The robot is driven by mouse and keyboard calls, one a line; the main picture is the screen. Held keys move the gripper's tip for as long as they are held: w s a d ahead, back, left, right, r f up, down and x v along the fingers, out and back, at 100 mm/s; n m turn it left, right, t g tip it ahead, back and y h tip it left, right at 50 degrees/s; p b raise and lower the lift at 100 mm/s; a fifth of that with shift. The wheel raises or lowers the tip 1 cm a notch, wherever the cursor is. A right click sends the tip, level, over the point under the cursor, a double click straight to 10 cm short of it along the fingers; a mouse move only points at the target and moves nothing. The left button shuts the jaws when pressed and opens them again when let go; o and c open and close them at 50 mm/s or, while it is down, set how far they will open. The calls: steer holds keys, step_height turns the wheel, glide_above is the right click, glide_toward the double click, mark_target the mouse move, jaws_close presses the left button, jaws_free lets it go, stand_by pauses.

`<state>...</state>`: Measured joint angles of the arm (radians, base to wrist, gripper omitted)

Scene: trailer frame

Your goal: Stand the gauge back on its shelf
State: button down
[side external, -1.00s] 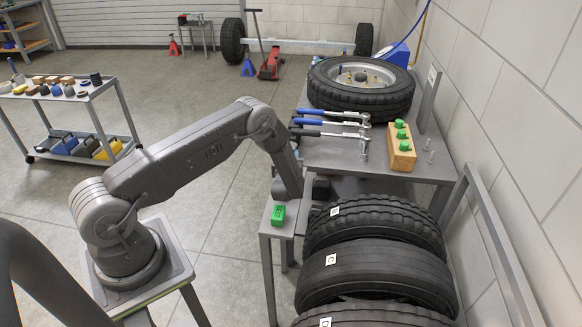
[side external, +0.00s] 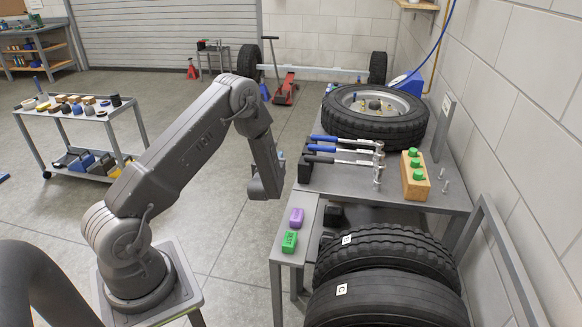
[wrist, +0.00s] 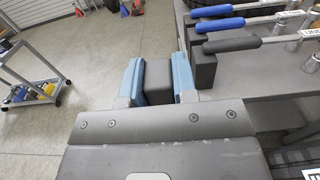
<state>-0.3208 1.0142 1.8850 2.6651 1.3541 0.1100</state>
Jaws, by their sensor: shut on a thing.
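My gripper (wrist: 157,78) is shut on a dark grey block (wrist: 157,84), held between its two blue finger pads in the wrist view. I take this block for the gauge, but no dial or marking shows on the side I see. In the side view my gripper (side external: 281,155) is mostly hidden behind my wrist; only a little blue shows. It is left of the workbench, above and beyond a narrow grey stand (side external: 297,246). A green block (side external: 289,241) and a purple block (side external: 297,217) rest on that stand. I cannot tell which surface is the gauge's shelf.
The workbench (side external: 390,193) holds wrenches (side external: 345,151) in dark supports, a wheel (side external: 372,116) and a wooden block with green knobs (side external: 415,175). Tyres (side external: 385,255) stand below its near edge. A cart (side external: 75,112) is at left.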

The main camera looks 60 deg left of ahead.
steer(key=shift+w+d+f, duration=0.9)
steer(key=shift+w+f, duration=0.35)
steer(key=shift+f, duration=0.35)
steer(key=shift+w+d+f, duration=0.95)
steer(key=shift+w+f, duration=0.3)
steer(key=shift+f, duration=0.3)
steer(key=shift+w+d+f, duration=0.9)
steer(key=shift+w+f, duration=0.35)
steer(key=shift+f, duration=0.35)
steer(key=shift+f, duration=0.1)
steer(key=c, duration=0.9)
jaws_free()
